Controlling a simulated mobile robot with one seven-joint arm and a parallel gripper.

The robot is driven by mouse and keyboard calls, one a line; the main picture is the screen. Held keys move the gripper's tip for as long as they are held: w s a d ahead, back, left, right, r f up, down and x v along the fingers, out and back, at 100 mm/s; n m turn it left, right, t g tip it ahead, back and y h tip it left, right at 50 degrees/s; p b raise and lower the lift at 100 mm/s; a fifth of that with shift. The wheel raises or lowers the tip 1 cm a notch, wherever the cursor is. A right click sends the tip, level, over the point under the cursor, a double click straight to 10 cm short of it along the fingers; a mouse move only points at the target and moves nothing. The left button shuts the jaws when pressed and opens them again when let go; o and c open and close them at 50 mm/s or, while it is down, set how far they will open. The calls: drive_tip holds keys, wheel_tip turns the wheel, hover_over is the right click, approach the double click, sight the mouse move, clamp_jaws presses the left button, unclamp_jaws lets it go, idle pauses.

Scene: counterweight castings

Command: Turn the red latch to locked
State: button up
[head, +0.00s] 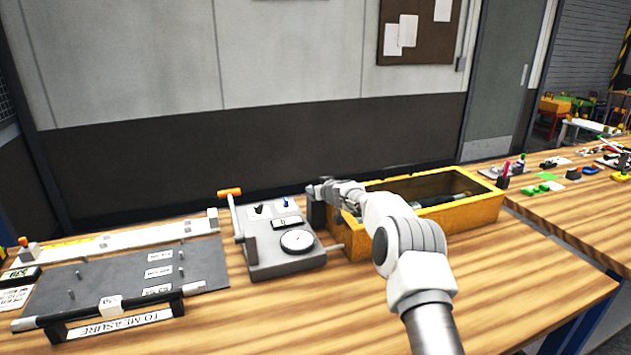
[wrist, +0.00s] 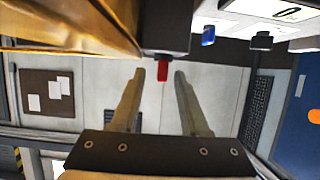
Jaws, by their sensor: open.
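The red latch (wrist: 163,70) shows in the wrist view as a small red piece sticking out from a dark block (wrist: 163,27). In the head view the dark block (head: 316,213) stands between the grey gauge unit and the yellow crate; I cannot make out the red latch there. My gripper (wrist: 160,76) is open, and the red latch appears in the gap between its two fingertips. Whether the fingers touch it I cannot tell. In the head view my gripper (head: 320,188) is over the dark block.
The grey gauge unit (head: 262,250) has an orange-topped lever (head: 229,193), a dial (head: 297,241) and a blue knob (head: 287,202). The yellow crate (head: 470,215) holds dark cylinders. A measuring fixture (head: 120,270) lies at left. The front wooden tabletop (head: 290,310) is clear.

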drive_tip(key=shift+w+a+f+p, duration=0.15)
drive_tip(key=shift+w+a+p, duration=0.15)
drive_tip(key=shift+p, duration=0.45)
drive_tip(key=shift+f, duration=0.1)
clamp_jaws()
